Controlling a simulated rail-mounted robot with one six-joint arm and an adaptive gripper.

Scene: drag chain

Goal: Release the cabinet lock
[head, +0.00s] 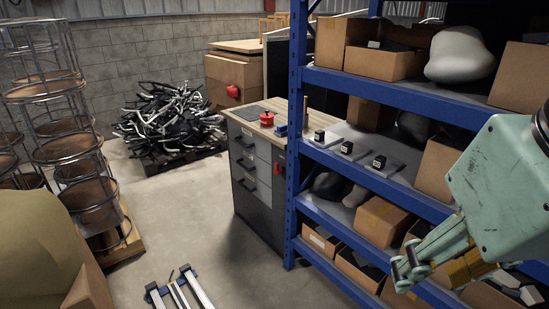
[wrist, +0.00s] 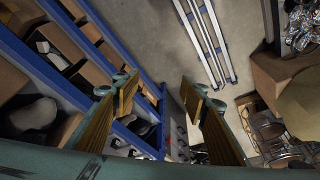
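A grey drawer cabinet (head: 250,205) with a wooden top stands at the middle of the head view, left of the blue shelf rack. It has several drawers with dark handles. A small red part (head: 277,169) shows on its right side by the rack post; I cannot tell whether it is the lock. My gripper (head: 402,270) is in front of the rack at the lower right, well apart from the cabinet. In the wrist view my gripper (wrist: 155,92) has its two fingers spread, with nothing between them.
The blue shelf rack (head: 370,90), with cardboard boxes and small black items, fills the right and is close to my arm. Aluminium rails (head: 180,290) lie low at the front. Wire racks (head: 80,150) stand left. The floor (head: 190,225) before the cabinet is clear.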

